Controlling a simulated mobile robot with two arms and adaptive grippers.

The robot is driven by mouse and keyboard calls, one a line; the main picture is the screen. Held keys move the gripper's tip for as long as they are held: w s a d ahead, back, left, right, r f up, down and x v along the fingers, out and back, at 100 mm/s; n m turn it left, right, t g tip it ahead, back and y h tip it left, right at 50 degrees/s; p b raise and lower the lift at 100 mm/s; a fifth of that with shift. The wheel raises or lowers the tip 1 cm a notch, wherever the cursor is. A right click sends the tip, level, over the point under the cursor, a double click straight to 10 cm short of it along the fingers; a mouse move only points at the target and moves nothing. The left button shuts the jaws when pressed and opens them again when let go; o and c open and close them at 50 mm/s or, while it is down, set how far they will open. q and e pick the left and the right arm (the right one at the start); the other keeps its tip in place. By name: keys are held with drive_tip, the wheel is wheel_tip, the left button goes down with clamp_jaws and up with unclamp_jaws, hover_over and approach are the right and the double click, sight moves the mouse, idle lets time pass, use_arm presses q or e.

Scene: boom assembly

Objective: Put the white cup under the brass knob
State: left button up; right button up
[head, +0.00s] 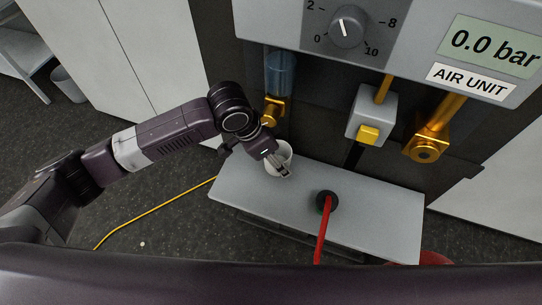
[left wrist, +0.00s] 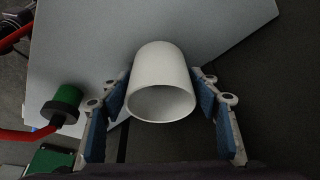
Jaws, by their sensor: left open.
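The white cup (head: 286,152) stands at the back left of the grey bench top, partly hidden by my left gripper (head: 281,168). In the left wrist view the cup (left wrist: 162,65) is between the two blue-padded fingers of my left gripper (left wrist: 163,105), which is open with a gap showing beside the cup. A brass knob (head: 271,111) hangs below a blue-tinted bowl, behind and above the cup. I cannot tell whether the cup is straight below it. My right gripper is not in view.
A black socket (head: 327,201) with a red hose stands on the bench top (head: 385,225); its green part (left wrist: 68,97) shows in the left wrist view. A yellow cable (head: 150,211) lies on the floor.

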use_arm(q)
drive_tip(key=v, duration=0.2)
drive_tip(key=shift+a+r, duration=0.1)
drive_tip(key=shift+r, duration=0.3)
drive_tip(key=s+a, duration=0.2)
drive_tip(key=a, duration=0.1)
drive_tip(key=s+a+b, duration=0.1)
drive_tip(key=a, duration=0.3)
drive_tip(key=s+a, duration=0.2)
drive_tip(key=a, duration=0.2)
drive_tip(key=shift+s+r+b, duration=0.2)
drive_tip(key=shift+s+b, duration=0.15)
drive_tip(key=shift+b, duration=0.05)
drive_tip(key=shift+d, duration=0.1)
idle(1.1)
